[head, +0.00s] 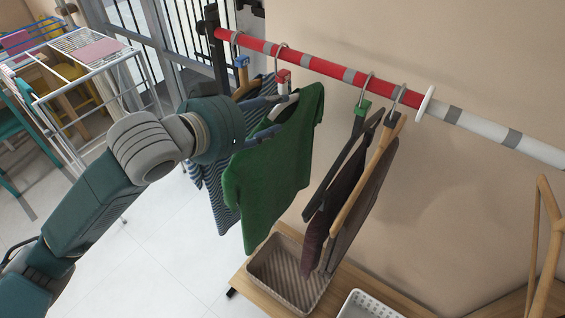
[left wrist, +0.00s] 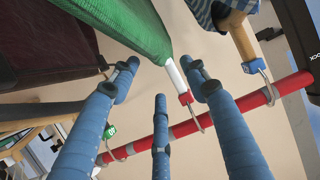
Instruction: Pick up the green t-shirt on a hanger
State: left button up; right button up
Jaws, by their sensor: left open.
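The green t-shirt (head: 265,190) hangs on a white hanger (head: 285,106) with a red block at its neck, hooked on the red part of the rail (head: 310,62). In the left wrist view the t-shirt (left wrist: 118,30) is at the top, and the hanger's white neck (left wrist: 174,74) and hook point down towards the rail. My left gripper (head: 277,118) is open at the top of the t-shirt. In the left wrist view its blue fingers (left wrist: 160,80) are spread, with the hanger neck showing between the tips; I cannot tell whether they touch it. My right gripper is not in view.
A striped garment (head: 218,200) on a wooden hanger hangs behind the green t-shirt. Dark garments (head: 338,195) hang to its right on hangers, one with a green block. Below are a woven basket (head: 262,262) and a white basket (head: 365,306). A drying rack (head: 95,48) stands back left.

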aim_at(283, 108)
pick_arm(q)
jog(key=shift+w+d+f, duration=0.15)
jog(key=shift+w+d, duration=0.1)
jog(key=shift+w, duration=0.1)
jog(key=shift+w+d+f, duration=0.1)
jog(key=shift+w+d, duration=0.05)
jog(key=shift+w, duration=0.1)
jog(key=p+x, duration=0.2)
jog(key=x, duration=0.2)
jog(key=shift+w+f, duration=0.15)
jog(key=shift+w, duration=0.15)
jog(key=shift+w+d+f, duration=0.2)
jog(key=shift+w+f, duration=0.05)
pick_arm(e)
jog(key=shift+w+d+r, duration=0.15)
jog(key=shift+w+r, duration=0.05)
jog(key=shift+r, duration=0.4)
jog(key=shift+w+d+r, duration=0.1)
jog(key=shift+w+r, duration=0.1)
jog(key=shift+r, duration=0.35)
pick_arm(q)
jog(key=shift+c, duration=0.5)
